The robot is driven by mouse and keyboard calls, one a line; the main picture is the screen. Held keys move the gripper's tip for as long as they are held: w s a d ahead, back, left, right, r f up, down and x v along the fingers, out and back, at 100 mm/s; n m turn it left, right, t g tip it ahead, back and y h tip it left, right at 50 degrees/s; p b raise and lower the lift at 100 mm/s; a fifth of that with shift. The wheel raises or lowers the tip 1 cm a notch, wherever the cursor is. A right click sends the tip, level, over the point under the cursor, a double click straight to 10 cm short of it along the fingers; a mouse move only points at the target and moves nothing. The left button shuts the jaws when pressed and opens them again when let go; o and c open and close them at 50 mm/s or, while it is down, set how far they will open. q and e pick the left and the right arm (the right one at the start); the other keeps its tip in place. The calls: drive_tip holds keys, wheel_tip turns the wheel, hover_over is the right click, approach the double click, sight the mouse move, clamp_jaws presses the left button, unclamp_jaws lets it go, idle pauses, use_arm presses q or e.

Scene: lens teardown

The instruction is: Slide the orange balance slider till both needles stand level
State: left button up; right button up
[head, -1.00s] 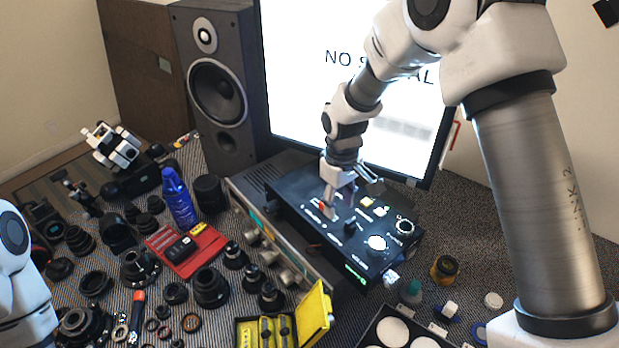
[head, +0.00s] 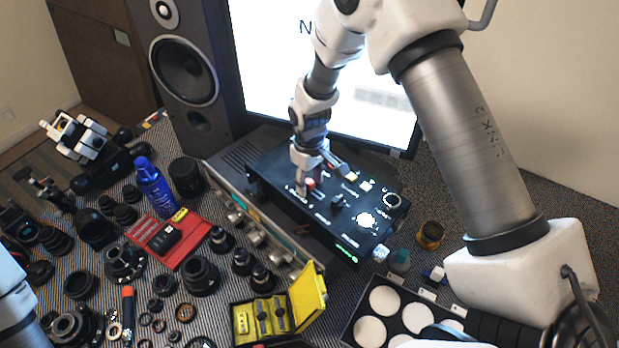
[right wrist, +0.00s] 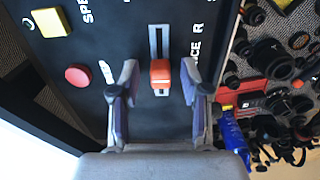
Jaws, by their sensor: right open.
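The orange slider (right wrist: 160,72) sits in a pale vertical slot on the black control box (head: 285,165), at the slot's lower end in the right wrist view. It also shows as a small orange spot (head: 311,184) in the head view. My right gripper (right wrist: 160,84) is open, with one finger on each side of the slider and gaps on both sides. In the head view my right gripper (head: 305,184) is low over the box. A bright round dial (head: 366,220) is on the box; I cannot make out any needles. My left gripper is out of view.
A red round button (right wrist: 77,75) and a yellow square button (right wrist: 50,22) are on the same panel. A yellow case (head: 308,297), a red tray (head: 190,240), a blue bottle (head: 154,186) and many lens parts crowd the table. A monitor stands behind the box.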

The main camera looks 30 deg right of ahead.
drive_tip(key=shift+s+r, duration=0.15)
drive_tip(key=shift+s, duration=0.1)
clamp_jaws()
drive_tip(key=shift+w+a, duration=0.2)
drive_tip(key=shift+w, duration=0.45)
drive_tip(key=shift+c, duration=1)
unclamp_jaws()
drive_tip(key=shift+o, duration=1)
drive_tip(key=shift+w, duration=0.1)
wheel_tip(320, 180, up, 12)
drive_tip(key=shift+f, duration=0.2)
